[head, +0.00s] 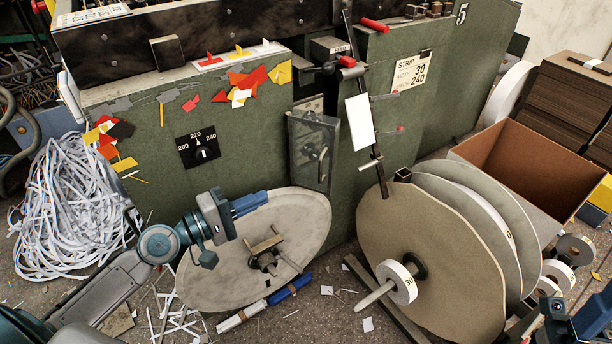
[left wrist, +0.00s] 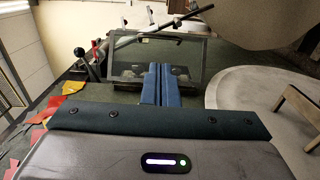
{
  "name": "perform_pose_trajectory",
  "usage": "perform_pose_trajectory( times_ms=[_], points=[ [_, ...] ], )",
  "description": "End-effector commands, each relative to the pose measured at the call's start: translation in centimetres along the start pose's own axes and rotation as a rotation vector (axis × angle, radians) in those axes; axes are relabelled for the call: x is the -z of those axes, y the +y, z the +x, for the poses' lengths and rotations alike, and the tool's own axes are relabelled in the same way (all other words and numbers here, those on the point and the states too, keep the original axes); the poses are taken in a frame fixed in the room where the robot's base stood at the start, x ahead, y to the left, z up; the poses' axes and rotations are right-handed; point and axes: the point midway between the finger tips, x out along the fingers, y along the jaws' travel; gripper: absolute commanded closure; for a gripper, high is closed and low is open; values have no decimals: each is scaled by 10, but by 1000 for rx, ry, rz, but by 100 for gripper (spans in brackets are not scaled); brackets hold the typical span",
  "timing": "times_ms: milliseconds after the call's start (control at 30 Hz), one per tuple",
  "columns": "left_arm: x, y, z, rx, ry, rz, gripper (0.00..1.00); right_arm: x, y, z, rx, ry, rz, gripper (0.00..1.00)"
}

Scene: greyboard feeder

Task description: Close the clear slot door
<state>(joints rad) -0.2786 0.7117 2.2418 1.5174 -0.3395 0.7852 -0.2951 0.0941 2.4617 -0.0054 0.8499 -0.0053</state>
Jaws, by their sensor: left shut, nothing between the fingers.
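The clear slot door (head: 305,166) is a see-through panel in a dark frame on the green machine's front, below a small number plate. A handle shows at its right side. In the left wrist view the framed clear panel (left wrist: 190,50) stands beyond the fingertips. I cannot tell how far it stands from its slot. My left gripper (head: 262,197) is shut and empty, left of and below the door, over the pale left reel; its blue fingers (left wrist: 160,68) lie together. My right gripper (head: 596,312) is partly cut off at the lower right corner.
The pale left reel (head: 220,275) stands below my left gripper. A large tan reel (head: 430,250) stands right of the door. A dark lever (head: 365,110) hangs beside the door. White strips (head: 70,200) heap at left; an open brown box (head: 545,150) is at right.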

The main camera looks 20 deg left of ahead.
Motion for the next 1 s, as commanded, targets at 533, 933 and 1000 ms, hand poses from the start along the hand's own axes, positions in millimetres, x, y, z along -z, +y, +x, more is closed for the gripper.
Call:
perform_pose_trajectory(
  times_ms=[533, 933, 1000],
  points=[
    [0, 1, 62, -4, 2, -4, 100, -1, 0, 1, 4, -12, 1, 48],
    [0, -1, 112, -1, 2, -2, 100, -2, 0, -3, 3, -9, 1, 48],
    [0, -1, 117, -1, 3, -3, 100, -1, 0, -2, 2, -5, 1, 48]
  ],
)
